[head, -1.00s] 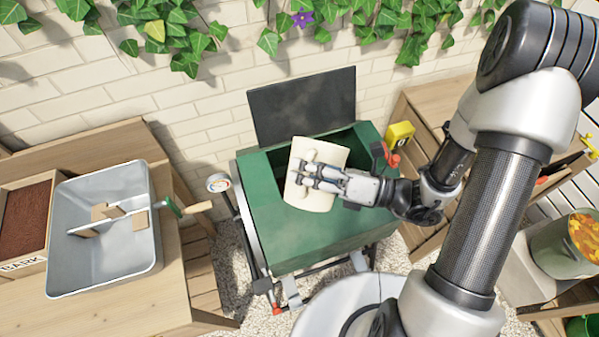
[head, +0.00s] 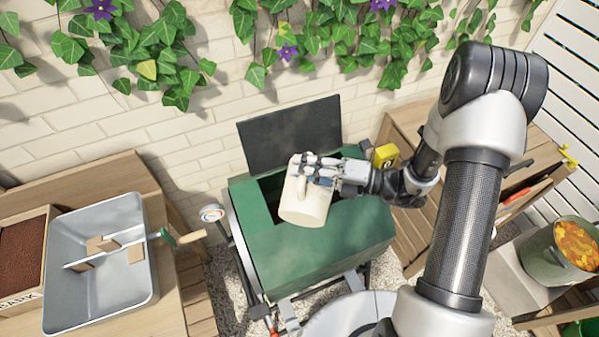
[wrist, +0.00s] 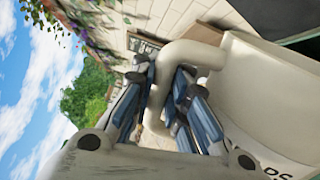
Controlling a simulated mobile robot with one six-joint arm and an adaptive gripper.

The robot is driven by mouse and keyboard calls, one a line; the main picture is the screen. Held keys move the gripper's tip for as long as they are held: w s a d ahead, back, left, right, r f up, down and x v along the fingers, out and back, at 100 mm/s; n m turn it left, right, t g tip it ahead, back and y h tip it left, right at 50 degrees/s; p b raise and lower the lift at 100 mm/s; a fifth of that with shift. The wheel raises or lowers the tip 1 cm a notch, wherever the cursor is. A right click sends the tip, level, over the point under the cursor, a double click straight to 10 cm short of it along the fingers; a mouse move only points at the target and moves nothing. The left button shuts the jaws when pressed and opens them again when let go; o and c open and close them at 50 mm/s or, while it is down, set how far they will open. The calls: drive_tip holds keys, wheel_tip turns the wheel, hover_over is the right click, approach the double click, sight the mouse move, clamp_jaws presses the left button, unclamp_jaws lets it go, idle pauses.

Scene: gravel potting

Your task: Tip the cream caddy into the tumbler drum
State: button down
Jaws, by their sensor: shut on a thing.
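The cream caddy (head: 306,205) is over the front edge of the opening in the green tumbler drum (head: 325,245). My gripper (head: 303,170) is at its upper part, shut on its handle. The wrist view shows the fingers (wrist: 170,110) around the thick looped handle, with the caddy wall (wrist: 260,90) to the right and part of some lettering low on it. The drum's dark lid (head: 290,135) stands open behind. The caddy and gripper cover part of the opening. I cannot see the caddy's contents, nor anything pouring.
A grey metal tray (head: 100,290) and a box of bark (head: 25,250) stand on the left wooden bench. A yellow box (head: 385,156) is on the right bench, close behind my arm. A pot of orange leaves (head: 560,255) stands far right. The brick wall is behind the drum.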

drive_tip(key=shift+w+d+m+p, duration=0.25)
drive_tip(key=shift+w+m+p, duration=0.25)
drive_tip(key=shift+w, duration=0.45)
drive_tip(key=shift+w+d+m+p, duration=0.2)
drive_tip(key=shift+w+m+p, duration=0.3)
drive_tip(key=shift+w, duration=0.45)
drive_tip(key=shift+w+d+f+m+p, duration=0.1)
drive_tip(key=shift+w+d+m+p, duration=0.1)
drive_tip(key=shift+w+m, duration=0.4)
drive_tip(key=shift+w+d+r+m+p, duration=0.15)
drive_tip(key=shift+w+m, duration=0.2)
drive_tip(key=shift+w, duration=0.6)
drive_tip(key=shift+w+d+f+m+p, duration=0.2)
drive_tip(key=shift+w+m, duration=0.25)
drive_tip(key=shift+w, duration=0.3)
drive_tip(key=shift+b, duration=0.3)
